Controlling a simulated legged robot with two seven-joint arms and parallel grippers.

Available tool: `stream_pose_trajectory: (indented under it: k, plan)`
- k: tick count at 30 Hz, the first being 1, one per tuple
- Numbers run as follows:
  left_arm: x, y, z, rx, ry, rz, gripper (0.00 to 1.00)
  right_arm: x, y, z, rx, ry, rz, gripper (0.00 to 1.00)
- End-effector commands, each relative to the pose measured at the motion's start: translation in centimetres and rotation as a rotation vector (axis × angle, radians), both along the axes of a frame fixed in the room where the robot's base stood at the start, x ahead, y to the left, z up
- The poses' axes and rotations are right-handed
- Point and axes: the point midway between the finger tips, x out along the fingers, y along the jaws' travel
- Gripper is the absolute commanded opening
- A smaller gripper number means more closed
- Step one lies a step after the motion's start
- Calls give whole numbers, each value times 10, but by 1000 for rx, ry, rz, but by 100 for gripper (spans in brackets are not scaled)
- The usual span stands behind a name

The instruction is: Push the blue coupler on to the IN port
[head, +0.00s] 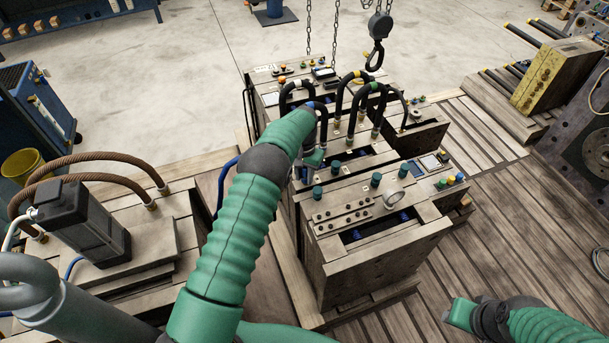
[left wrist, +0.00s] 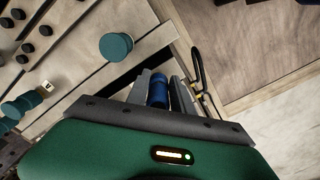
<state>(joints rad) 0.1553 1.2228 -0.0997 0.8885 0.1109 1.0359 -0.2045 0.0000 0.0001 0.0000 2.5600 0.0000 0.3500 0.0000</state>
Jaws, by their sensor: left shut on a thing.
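The blue coupler (left wrist: 158,91) stands between the two grey fingers of my left gripper (left wrist: 161,82) in the left wrist view, and the gripper is shut on it. In the head view my left gripper (head: 313,158) is over the far left side of the near mould block (head: 345,262); its fingers and the coupler are hidden or too small to tell. Teal caps (left wrist: 116,46) stand on the block beside the coupler. I cannot make out which port is marked IN, nor whether the coupler touches a port. My right gripper (head: 460,313) is at the lower right, its fingers not clear.
Black hoses with coloured bands (head: 350,92) arch over the far block. A crane hook (head: 376,54) hangs behind them on chains. A dark motor unit (head: 82,222) with brown hoses (head: 98,157) stands at the left. The slatted floor (head: 510,235) at the right is mostly clear.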

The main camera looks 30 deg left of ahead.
Motion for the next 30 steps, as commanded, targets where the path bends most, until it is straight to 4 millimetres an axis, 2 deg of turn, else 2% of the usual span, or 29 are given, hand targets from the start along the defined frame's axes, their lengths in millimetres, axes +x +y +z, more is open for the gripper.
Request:
stream_pose_trajectory:
  k: [6, 7, 12, 13, 23, 26, 30]
  plan:
    - [1, 0, 0, 0, -2, 1, 0, 0, 0, 1, 0, 0, 0, 36]
    - [1, 0, 0, 0, -2, 1, 29, 0, 0, 1, 0, 0, 0, 36]
    - [0, 0, 0, 0, -2, 1, 51, 0, 0, 0, 0, 0, 0, 36]
    - [0, 0, 0, 0, -1, 1, 53, 0, 0, 0, 0, 0, 0, 36]
    - [1, 0, 3, 0, -1, 0, 53, 0, 0, 1, 0, 0, 0, 36]
    - [1, 0, 18, 0, -2, 0, 53, 0, 0, 5, 0, 0, 0, 36]
    - [2, 1, 56, 1, -5, 0, 53, 0, 0, 12, 0, 0, 0, 36]
